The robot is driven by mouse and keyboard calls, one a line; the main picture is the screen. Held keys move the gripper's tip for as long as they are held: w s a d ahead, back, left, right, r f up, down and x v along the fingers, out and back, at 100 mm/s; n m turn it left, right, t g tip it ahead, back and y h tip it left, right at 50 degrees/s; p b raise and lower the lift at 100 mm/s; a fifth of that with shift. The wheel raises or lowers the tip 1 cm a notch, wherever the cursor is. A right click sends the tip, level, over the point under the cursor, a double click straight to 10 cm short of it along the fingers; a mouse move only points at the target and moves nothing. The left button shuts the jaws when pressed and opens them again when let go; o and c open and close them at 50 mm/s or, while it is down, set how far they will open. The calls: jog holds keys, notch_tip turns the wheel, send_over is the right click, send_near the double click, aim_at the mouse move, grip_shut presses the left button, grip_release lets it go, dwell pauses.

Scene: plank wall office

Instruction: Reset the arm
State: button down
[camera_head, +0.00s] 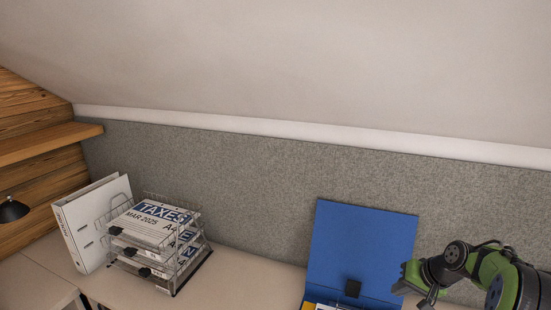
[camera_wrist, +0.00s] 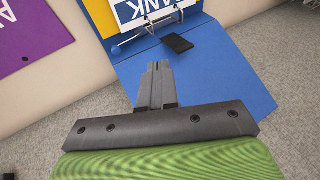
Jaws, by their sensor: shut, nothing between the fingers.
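My gripper (camera_wrist: 156,68) shows in the wrist view with its two dark fingers together and nothing between them. It is over the blue cover of an open binder (camera_wrist: 205,85). In the head view my green and black arm reaches in at the lower right, with the gripper end (camera_head: 425,302) beside the right edge of the blue binder (camera_head: 355,243). The fingers are hard to make out there. The binder has metal rings holding white paper with blue print, and a small black block lies on its cover.
A wire tray stack (camera_head: 160,245) with papers marked TAXES stands on the desk (camera_head: 235,277), left of the binder. A purple item (camera_wrist: 35,40) lies at the left in the wrist view. A grey felt panel (camera_head: 250,175) backs the desk.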

jog(key=s+a+r+n+h, duration=0.3)
jog(key=s+a+r, duration=1)
jog(key=a, duration=0.4)
jog(key=s+a+n, duration=0.1)
jog(key=s+a, duration=0.1)
jog(key=s, duration=0.6)
jog(key=s+a+n, duration=0.1)
jog(key=s, duration=0.7)
jog(key=shift+a+f, duration=0.15)
jog(key=shift+a, duration=0.2)
